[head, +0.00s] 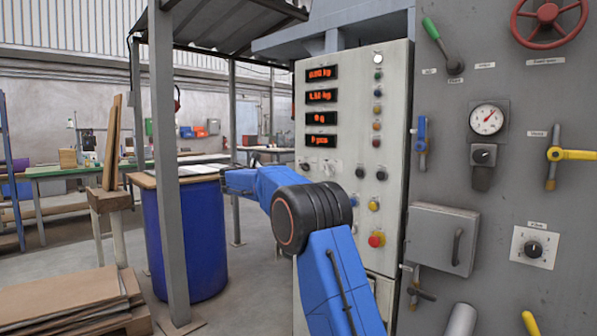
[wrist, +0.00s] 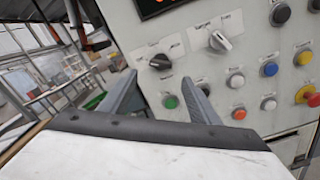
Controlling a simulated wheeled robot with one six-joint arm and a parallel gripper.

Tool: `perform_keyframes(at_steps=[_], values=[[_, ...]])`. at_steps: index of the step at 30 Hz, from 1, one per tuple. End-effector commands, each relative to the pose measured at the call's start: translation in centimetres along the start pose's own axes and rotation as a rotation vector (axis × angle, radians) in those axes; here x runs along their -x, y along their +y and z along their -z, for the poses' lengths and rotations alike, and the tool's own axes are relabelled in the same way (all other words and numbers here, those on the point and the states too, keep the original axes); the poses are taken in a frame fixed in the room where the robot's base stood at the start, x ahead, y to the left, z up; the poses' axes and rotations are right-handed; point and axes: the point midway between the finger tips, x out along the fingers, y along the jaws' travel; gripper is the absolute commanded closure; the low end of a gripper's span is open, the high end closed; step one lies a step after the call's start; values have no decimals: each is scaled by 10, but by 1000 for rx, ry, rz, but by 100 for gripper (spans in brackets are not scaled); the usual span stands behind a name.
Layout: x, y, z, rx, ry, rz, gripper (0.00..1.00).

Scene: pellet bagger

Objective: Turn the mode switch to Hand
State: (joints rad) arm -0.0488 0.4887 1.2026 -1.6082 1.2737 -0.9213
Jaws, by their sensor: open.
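The pale control panel (head: 340,210) carries small rotary switches; their labels are too small to read, so I cannot tell which is the mode switch. In the wrist view, a black rotary knob (wrist: 160,62) lies just beyond my gripper (wrist: 166,82), between the lines of its two fingers. My gripper is open and holds nothing; no contact with the knob shows. A second rotary knob with a light grey handle (wrist: 219,42) sits up and right of it, past the right finger. In the head view my blue arm reaches left in front of the panel; the fingers are not clear there.
A green button (wrist: 170,102) and an orange button (wrist: 239,113) are close by the fingers. A red mushroom button (head: 376,240) sits lower on the panel. A grey post (head: 166,160) and a blue drum (head: 205,240) stand left of my arm.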

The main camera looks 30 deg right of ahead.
Motion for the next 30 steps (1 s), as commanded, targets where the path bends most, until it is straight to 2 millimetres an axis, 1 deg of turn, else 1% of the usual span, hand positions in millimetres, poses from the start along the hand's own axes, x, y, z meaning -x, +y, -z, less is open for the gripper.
perform_keyframes(at_steps=[1,6,12,18,26,29,30], values=[[-10,-1,0,0,-1,2,44],[-39,0,0,-1,-1,2,44],[-63,0,1,0,0,1,44],[-73,0,0,0,0,0,44],[-74,0,0,0,0,0,44],[-73,0,0,0,0,0,65],[-73,0,0,0,0,0,75]])
